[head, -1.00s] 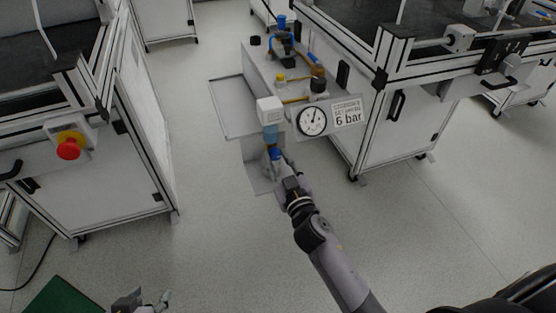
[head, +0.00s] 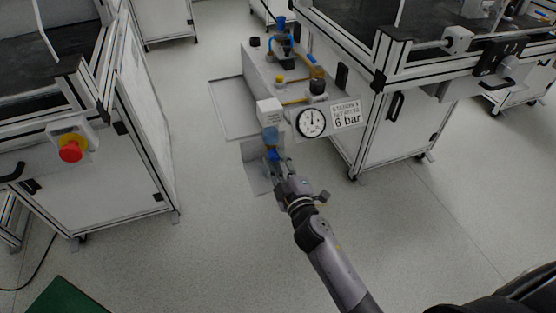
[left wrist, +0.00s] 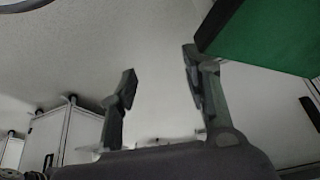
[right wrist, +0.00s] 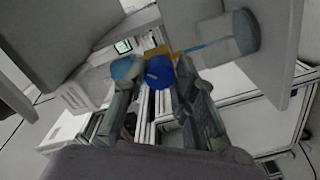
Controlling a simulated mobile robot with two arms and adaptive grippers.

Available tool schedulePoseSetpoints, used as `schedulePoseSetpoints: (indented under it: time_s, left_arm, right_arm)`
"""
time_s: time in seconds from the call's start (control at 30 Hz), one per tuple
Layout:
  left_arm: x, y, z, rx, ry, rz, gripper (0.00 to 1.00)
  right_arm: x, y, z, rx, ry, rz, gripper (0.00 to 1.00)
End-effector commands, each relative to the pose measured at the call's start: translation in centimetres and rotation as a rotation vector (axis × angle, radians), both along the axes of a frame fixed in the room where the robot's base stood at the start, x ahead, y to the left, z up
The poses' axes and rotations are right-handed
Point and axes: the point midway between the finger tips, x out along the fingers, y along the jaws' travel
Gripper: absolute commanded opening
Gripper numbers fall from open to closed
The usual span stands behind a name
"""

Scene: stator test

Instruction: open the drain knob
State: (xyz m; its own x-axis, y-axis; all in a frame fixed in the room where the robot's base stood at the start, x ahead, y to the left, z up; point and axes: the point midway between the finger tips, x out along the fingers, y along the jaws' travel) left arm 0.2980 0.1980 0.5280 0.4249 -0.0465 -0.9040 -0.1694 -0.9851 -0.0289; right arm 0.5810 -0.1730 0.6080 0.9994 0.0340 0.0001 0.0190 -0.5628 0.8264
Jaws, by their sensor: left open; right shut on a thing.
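The blue drain knob (right wrist: 160,72) sits under a clear bowl (right wrist: 228,38) on the air unit and shows between my right fingers in the right wrist view. In the head view the knob (head: 272,155) is small, just below the bluish bowl (head: 270,137). My right gripper (head: 279,166) reaches up to it from below, and it also shows in the right wrist view (right wrist: 162,85), shut on the knob. My left gripper (left wrist: 160,85) is open and empty in the left wrist view, and out of the head view.
A round pressure gauge (head: 311,122) and a "6 bar" sign (head: 347,115) are beside the unit's white block (head: 269,110). A red emergency button (head: 70,151) is on the left bench. Open floor lies between the benches. A green panel (left wrist: 262,40) is near my left gripper.

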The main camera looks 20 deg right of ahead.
Motion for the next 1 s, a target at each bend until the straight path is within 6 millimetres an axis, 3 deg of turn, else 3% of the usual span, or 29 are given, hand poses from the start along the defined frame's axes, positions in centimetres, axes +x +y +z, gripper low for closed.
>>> schedulePoseSetpoints:
  time_s: [0.6, 1.0]
  left_arm:
    - [-1.9, 0.6, -0.4, 0.022, 0.089, 0.003, 0.43]
    - [-2.6, 0.8, -0.5, 0.029, 0.121, 0.006, 0.43]
  right_arm:
    - [0.0, 0.0, 0.1, -0.563, -0.017, 0.001, 0.0]
    - [0.0, 0.0, 0.0, -0.768, -0.025, 0.002, 0.0]
